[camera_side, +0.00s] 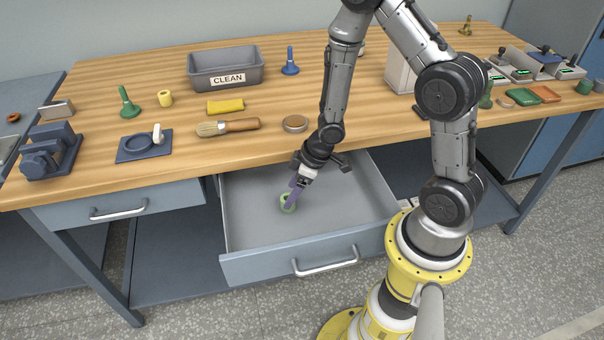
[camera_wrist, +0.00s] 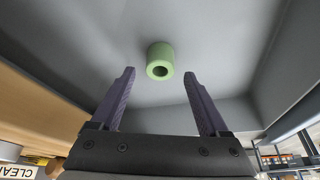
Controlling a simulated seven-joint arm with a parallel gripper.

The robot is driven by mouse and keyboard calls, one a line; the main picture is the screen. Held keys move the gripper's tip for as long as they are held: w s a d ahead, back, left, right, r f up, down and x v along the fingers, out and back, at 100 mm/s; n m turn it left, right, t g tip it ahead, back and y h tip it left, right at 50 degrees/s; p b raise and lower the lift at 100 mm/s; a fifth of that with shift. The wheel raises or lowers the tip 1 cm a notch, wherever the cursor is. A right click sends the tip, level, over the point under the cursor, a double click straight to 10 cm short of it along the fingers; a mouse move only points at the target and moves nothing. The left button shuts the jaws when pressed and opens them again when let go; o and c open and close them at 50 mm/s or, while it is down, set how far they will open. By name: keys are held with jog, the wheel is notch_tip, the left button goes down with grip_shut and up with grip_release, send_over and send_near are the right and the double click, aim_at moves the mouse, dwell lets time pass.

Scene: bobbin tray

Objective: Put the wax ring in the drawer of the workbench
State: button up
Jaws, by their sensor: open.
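A pale green ring (camera_side: 289,208), which I take for the wax ring, is inside the pulled-out drawer (camera_side: 345,205) of the workbench (camera_side: 240,151). My gripper (camera_side: 293,197) reaches down into the drawer and its purple fingers partly cover the ring in the side view. In the wrist view my gripper (camera_wrist: 160,76) is open, with its two fingers apart and nothing between them. The green ring (camera_wrist: 160,51) shows there just beyond the fingertips, centred between them, its hole visible. It looks apart from both fingers. I cannot tell whether it touches the drawer floor.
The drawer walls surround my gripper, and the bench edge is close behind it. The drawer's right part is empty.

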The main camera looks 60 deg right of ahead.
jog(key=s+d+r+m+t+h, duration=0.1)
jog(key=s+d+r+m+h, duration=0.15)
jog(key=r, duration=0.85)
jog(key=s+d+r+m+t+h, duration=0.1)
jog(key=s+d+r+h, duration=0.2)
jog(key=r, duration=0.9)
jog(key=s+a+r+y, duration=0.3)
jog(key=s+a+r, duration=0.2)
jog(key=s+a, duration=0.3)
jog(key=s+m, duration=0.1)
jog(key=s, duration=0.3)
jog(key=shift+a+g+y, duration=0.3)
jog(key=shift+a+y, duration=0.05)
jog(key=shift+r, duration=0.1)
